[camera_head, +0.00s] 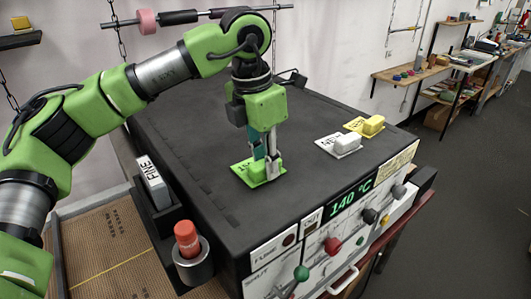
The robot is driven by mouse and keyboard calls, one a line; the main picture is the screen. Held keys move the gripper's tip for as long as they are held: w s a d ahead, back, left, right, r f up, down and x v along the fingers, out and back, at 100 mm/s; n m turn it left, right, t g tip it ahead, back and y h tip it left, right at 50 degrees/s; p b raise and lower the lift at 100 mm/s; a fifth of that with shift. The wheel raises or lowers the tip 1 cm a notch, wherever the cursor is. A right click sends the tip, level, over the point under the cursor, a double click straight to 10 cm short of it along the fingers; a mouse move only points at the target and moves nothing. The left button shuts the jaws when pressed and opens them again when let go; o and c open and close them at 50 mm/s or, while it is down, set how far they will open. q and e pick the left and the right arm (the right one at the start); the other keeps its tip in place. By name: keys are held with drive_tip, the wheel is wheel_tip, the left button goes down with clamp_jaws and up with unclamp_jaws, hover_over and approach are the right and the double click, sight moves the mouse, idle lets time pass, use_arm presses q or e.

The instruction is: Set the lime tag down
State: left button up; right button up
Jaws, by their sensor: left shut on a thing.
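The lime tag (243,170) is a bright green flat plate with a raised green block on it and dark lettering. It is at the dark top of the machine (210,205), left of its middle. My left gripper (266,166) points down over the tag and is shut on its raised block. The tag looks flat and on or very close to the surface; I cannot tell if it touches. The gripper fingers hide part of the tag. My right gripper is not in view.
A white tag (339,145) and a yellow tag (364,125) lie on the right part of the top. A red-capped container (187,239) stands in a holder at the front left. The panel shows 140 °C (351,198). The top's front middle is clear.

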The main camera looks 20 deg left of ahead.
use_arm(q)
drive_tip(key=shift+a+f, duration=0.1)
drive_tip(key=shift+s, duration=0.15)
drive_tip(key=shift+f+b, duration=0.1)
drive_tip(key=shift+b, duration=0.2)
drive_tip(key=o, duration=0.9)
drive_tip(key=shift+o, duration=0.4)
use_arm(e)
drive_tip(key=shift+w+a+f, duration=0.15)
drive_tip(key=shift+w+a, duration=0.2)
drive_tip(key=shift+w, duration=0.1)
